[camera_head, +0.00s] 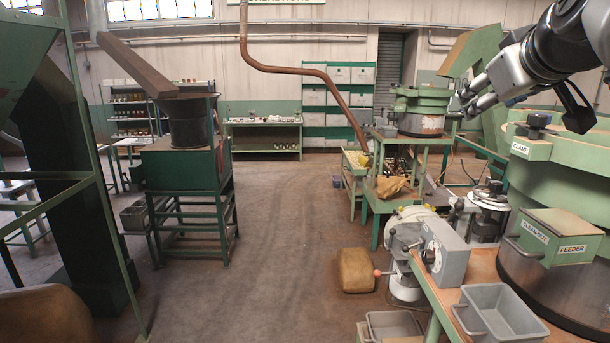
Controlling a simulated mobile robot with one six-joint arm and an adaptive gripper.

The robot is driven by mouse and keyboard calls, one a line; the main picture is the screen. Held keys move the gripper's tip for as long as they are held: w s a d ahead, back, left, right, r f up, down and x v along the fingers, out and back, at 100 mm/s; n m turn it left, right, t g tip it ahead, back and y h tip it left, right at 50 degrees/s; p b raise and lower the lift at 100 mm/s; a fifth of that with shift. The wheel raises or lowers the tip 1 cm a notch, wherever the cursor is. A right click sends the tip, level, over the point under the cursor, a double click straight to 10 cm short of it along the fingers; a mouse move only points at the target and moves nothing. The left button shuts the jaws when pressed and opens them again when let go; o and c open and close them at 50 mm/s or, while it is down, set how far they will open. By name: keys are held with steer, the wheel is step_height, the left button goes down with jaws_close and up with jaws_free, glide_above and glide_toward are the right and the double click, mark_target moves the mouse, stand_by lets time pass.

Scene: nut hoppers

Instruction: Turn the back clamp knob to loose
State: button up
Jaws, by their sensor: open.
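My gripper (464,101) is at the upper right, pointing left and a little down, with its fingers apart and nothing seen between them. A dark clamp knob (538,119) sits on a green block labelled CLAMP (521,148), on the rim of the large green feeder bowl (575,190) at the right. The knob is below and right of my fingertips, apart from them in the picture. I cannot tell whether this is the back knob or how far it is turned. My arm covers part of the area behind the bowl, and no other clamp knob shows clearly on it.
A green box labelled FEEDER (560,237) juts from the bowl's front. A grey bin (499,312) and a grey dial box (445,252) stand on the bench. A smaller green bowl unit (420,112) stands behind my gripper. The middle floor is mostly clear.

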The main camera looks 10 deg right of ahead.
steer(key=s+a+f+n+g+y+b, duration=0.1)
steer(key=s+a+f+b, duration=0.2)
steer(key=a+f, duration=0.6)
step_height(320, 180, down, 4)
steer(key=shift+r+y+b, duration=0.1)
steer(key=shift+y+b, duration=0.3)
steer(key=shift+b, duration=0.3)
